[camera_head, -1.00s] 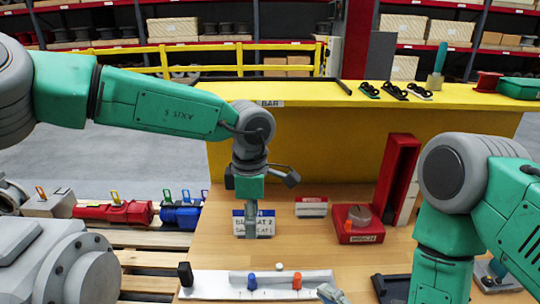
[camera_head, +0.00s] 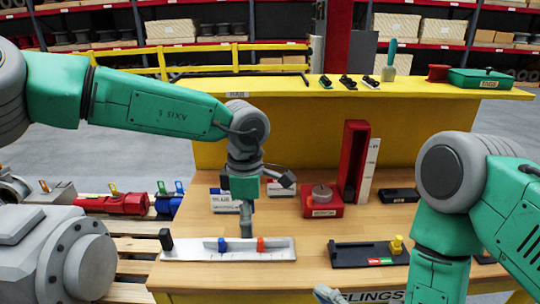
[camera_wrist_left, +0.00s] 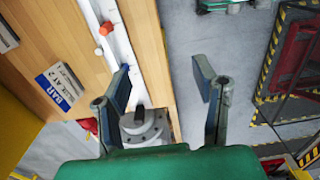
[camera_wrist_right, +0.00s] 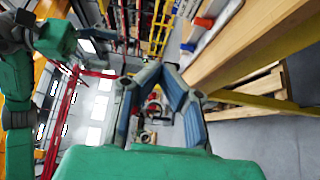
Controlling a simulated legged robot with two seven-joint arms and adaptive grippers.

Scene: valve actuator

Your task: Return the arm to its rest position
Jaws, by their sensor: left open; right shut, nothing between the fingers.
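My left arm reaches in from the left in the head view. Its gripper (camera_head: 246,222) hangs downward over the workbench, near the white strip with blue and orange knobs (camera_head: 185,250). In the left wrist view the left fingers (camera_wrist_left: 163,82) are wide apart with nothing between them. My right arm is bent down at the right of the head view, with only its fingertips (camera_head: 325,293) showing low at the bench's front edge. In the right wrist view the right fingers (camera_wrist_right: 160,78) are closed together and empty.
A red base with a grey disc (camera_head: 322,205) and an upright red holder (camera_head: 353,160) stand behind. A black tray with a yellow part (camera_head: 360,256) lies at the right front. A yellow shelf (camera_head: 300,92) carries tools and a green case (camera_head: 490,80). Pallets lie left.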

